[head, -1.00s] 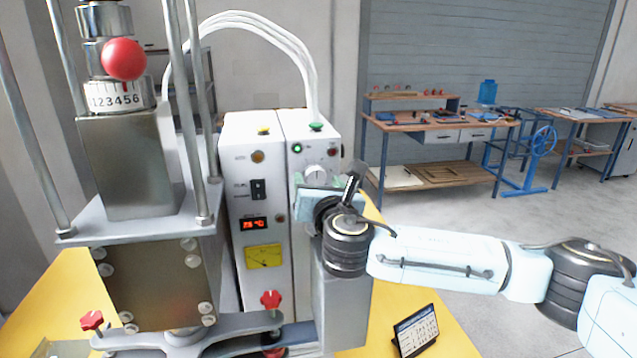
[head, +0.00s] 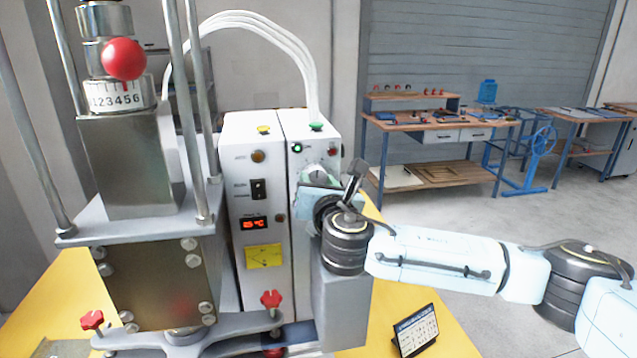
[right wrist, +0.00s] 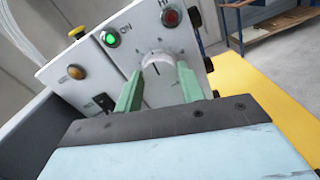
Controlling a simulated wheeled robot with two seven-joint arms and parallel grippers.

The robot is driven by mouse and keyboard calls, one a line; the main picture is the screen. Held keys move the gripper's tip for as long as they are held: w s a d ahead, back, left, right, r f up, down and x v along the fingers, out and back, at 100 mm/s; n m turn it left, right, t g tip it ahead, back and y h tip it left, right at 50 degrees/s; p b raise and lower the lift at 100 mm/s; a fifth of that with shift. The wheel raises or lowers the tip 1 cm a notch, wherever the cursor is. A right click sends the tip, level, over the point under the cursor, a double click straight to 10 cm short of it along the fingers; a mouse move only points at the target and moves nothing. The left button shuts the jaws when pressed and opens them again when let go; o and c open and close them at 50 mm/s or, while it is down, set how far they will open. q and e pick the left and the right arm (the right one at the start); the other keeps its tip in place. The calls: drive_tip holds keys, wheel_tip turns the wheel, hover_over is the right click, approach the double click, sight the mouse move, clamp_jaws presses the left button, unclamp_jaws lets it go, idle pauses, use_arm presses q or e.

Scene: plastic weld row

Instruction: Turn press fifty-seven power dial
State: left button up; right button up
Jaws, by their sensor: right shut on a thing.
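The power dial (right wrist: 158,78) is a round light knob on the white control box, with a scale around it. It shows between the two green fingers of my right gripper (right wrist: 158,84) in the right wrist view. My right gripper is shut on the dial, one finger on each side. In the head view my right gripper (head: 318,180) is at the front of the right-hand white box (head: 302,240) and covers most of the dial. A green lamp (head: 297,148) on that box is lit. My left gripper is not in view.
The press (head: 130,170) with metal columns stands at left, with a red ball knob (head: 124,59). A left-hand white box has a lit red display (head: 255,224). A small tablet (head: 415,331) stands on the yellow table. Workbenches stand behind.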

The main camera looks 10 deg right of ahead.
drive_tip(key=m, duration=0.5)
drive_tip(key=shift+f, duration=0.1)
drive_tip(key=m, duration=0.5)
drive_tip(key=shift+p, duration=0.4)
idle(0.3)
drive_tip(key=o, duration=1)
drive_tip(key=shift+c, duration=0.2)
drive_tip(key=shift+s, duration=0.15)
drive_tip(key=s, duration=1.3)
drive_tip(key=shift+s, duration=0.1)
